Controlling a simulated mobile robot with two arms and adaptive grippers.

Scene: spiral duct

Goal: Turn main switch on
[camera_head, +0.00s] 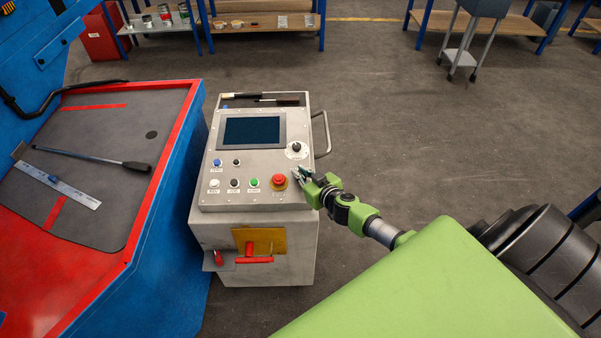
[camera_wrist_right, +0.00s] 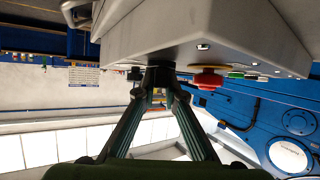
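The grey control console (camera_head: 230,190) stands in the middle of the head view. On its sloping top, a black rotary knob on a round white plate (camera_head: 296,147) sits at the right, right of the screen; it may be the main switch. My right gripper (camera_head: 302,175) is at the panel's right edge, nearer than the knob and beside the red emergency button (camera_head: 279,181). In the right wrist view, my right gripper's fingers (camera_wrist_right: 157,92) point at a dark block under the tilted panel. I cannot tell whether it is the knob or the fingertips. My left gripper is out of view.
The red emergency button (camera_wrist_right: 208,80) is close beside the fingers in the wrist view. A handle (camera_head: 323,134) sticks out at the console's right. A yellow plate with a red handle (camera_head: 258,241) is on its front. A blue-and-red machine (camera_head: 170,190) stands close on the left.

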